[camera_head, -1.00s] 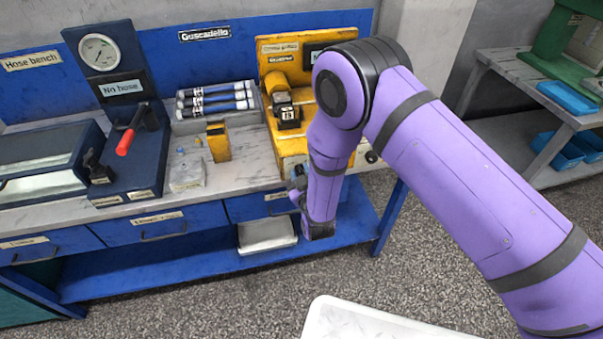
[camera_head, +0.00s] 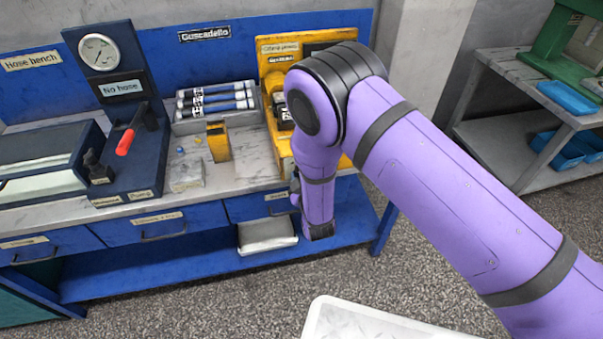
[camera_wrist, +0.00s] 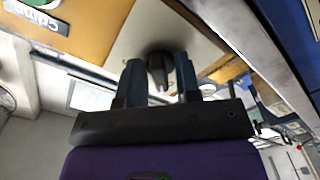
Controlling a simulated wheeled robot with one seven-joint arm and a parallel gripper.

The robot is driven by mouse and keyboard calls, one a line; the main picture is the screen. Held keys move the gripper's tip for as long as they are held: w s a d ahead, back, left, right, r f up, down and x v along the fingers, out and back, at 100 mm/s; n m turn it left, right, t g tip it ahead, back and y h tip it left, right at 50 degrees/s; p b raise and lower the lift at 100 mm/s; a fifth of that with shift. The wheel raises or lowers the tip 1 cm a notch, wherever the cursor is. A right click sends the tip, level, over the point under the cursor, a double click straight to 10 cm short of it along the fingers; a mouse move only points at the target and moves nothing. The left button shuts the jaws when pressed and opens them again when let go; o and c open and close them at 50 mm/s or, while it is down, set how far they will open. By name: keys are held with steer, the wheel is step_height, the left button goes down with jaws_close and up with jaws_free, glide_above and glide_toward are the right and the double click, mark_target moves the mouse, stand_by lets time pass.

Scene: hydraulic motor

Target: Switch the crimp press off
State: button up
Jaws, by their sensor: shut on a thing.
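The yellow crimp press (camera_head: 283,150) stands at the right end of the bench, largely hidden behind my purple arm in the head view. A dark rotary knob (camera_wrist: 159,68) sits on a pale plate in the wrist view. My gripper (camera_wrist: 158,78) has a finger on each side of the knob and is shut on it. The knob's exact setting is hard to read. My fingertips are mostly hidden in the head view.
The blue hose bench (camera_head: 130,225) holds a gauge panel (camera_head: 100,52) marked "No hose", a red-handled lever (camera_head: 126,142), a tray of hoses (camera_head: 215,104) and a small yellow block (camera_head: 218,141). A grey shelf (camera_head: 500,80) with blue bins stands right, across open floor.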

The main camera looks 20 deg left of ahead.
steer(key=o, duration=0.6)
steer(key=v, duration=1.1)
steer(key=shift+w+a, duration=0.1)
steer(key=shift+a, duration=0.05)
